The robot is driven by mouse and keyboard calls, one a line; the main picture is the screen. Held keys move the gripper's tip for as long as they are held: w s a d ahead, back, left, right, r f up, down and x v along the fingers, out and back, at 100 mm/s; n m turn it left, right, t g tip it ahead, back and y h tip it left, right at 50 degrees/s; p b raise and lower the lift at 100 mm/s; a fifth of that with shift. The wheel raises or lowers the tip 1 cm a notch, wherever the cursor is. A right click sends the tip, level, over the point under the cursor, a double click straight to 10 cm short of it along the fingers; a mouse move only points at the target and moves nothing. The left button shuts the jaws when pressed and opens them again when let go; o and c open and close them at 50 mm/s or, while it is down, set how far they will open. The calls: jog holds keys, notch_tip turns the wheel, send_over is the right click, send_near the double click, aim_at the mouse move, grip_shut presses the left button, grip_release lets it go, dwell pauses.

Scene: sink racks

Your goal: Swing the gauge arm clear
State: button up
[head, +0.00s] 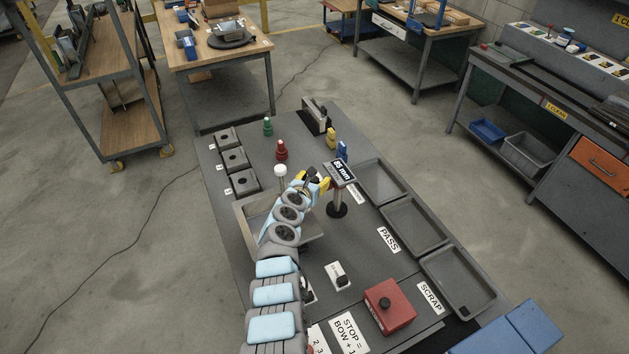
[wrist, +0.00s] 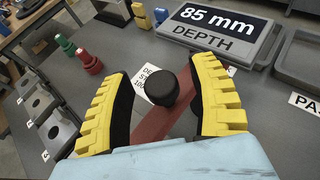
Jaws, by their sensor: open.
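My gripper (head: 314,180) is over the middle of the grey bench, left of the display marked 85 mm (head: 342,172). In the wrist view my gripper (wrist: 163,72) is open, with its yellow ribbed fingers on both sides of a black knob (wrist: 163,88). The knob stands on a dark red bar (wrist: 150,130), which looks like the gauge arm. A gap shows between the knob and each finger. The near end of the bar is hidden by my gripper's pale blue body. The display, also marked DEPTH (wrist: 225,36), lies just beyond the fingers.
Three grey trays (head: 414,226) line the bench's right side. Green (head: 268,127) and red (head: 282,151) pegs stand beyond my gripper, left of blue and yellow ones. Dark blocks with holes (head: 236,160) are at the left. A red box with a black button (head: 389,306) is nearer.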

jog(key=shift+c, duration=0.3)
grip_shut()
jog(key=shift+s, duration=0.1)
